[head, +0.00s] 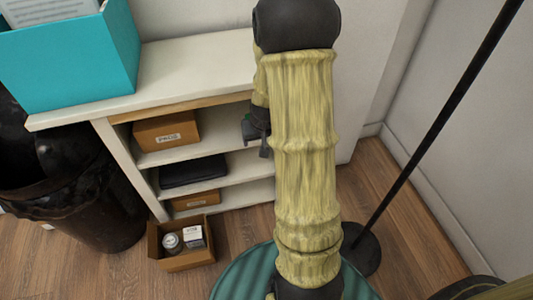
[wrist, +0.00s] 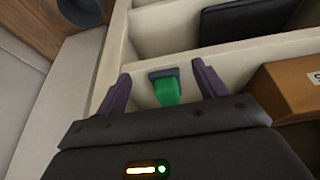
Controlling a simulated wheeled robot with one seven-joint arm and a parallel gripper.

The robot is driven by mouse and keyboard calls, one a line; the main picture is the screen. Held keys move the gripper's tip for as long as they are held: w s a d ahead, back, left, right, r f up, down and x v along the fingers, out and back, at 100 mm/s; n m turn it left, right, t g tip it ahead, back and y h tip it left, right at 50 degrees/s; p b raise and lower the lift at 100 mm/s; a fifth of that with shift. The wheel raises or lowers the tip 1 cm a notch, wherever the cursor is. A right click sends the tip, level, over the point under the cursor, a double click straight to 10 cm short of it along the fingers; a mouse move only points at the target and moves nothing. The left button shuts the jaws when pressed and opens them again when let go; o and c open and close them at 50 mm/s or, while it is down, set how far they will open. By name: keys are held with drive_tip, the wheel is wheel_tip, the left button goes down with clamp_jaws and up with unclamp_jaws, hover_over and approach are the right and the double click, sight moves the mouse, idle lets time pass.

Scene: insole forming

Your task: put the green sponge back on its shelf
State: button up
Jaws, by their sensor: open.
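The green sponge (wrist: 168,91), with a dark grey face at one end, is in the wrist view between my gripper's two fingers. My gripper (wrist: 161,72) is open, with a visible gap on each side of the sponge. The sponge appears to be at the upper compartment of the white shelf unit (head: 232,170); whether it rests fully on the board I cannot tell. In the head view my gripper (head: 258,140) is at the right part of that compartment, mostly hidden behind my arm.
A cardboard box (head: 166,133) stands left in the same compartment. A black case (head: 193,171) and a smaller box (head: 196,200) are below. An open carton (head: 183,262) is on the floor, beside a black bin (head: 85,205). A pole stand (head: 430,115) is at right.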

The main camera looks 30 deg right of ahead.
drive_tip(key=s+a, duration=0.2)
drive_tip(key=s, duration=0.5)
drive_tip(key=shift+s+a+p, duration=0.15)
drive_tip(key=shift+s+p, duration=0.2)
drive_tip(key=shift+p, duration=0.1)
drive_tip(key=s+a+r+n, duration=0.1)
drive_tip(key=s+a+r, duration=0.2)
drive_tip(key=a, duration=0.3)
drive_tip(key=s+a+r+n+g+y, duration=0.1)
drive_tip(key=s+a+r+n, duration=0.1)
drive_tip(key=a+r, duration=0.3)
drive_tip(key=shift+s+a+g, duration=0.3)
drive_tip(key=shift+s+a, duration=0.1)
drive_tip(key=shift+a, duration=0.6)
drive_tip(key=p+v, duration=0.2)
drive_tip(key=w+p+v, duration=0.1)
drive_tip(key=p+v, duration=0.2)
drive_tip(key=shift+w+r, duration=0.1)
drive_tip(key=shift+r, duration=0.1)
